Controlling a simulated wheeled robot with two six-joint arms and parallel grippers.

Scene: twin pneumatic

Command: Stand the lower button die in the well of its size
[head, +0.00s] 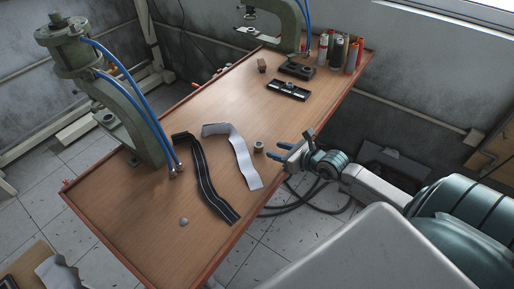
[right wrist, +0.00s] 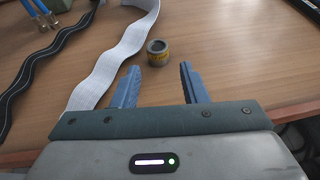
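A small grey metal cylinder (head: 258,146) with a hole in its top and a yellowish band stands upright on the wooden table, and looks like the lower button die. It also shows in the right wrist view (right wrist: 157,53), just beyond the fingertips and roughly in line with the gap between them. My right gripper (head: 290,144) is open and empty, at the table's right edge, apart from the cylinder. Its two blue fingers show spread in the right wrist view (right wrist: 158,72). A black tray (head: 288,91) with a small round part in it lies farther back; its wells are too small to tell apart. My left gripper is not in view.
Green presses stand at the table's left (head: 130,115) and back (head: 290,20), with blue hoses. A black strap (head: 203,178) and white strip (head: 233,153) lie left of the cylinder. A dark block (head: 297,69), small brown block (head: 262,65) and several cans (head: 337,52) stand at the back.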

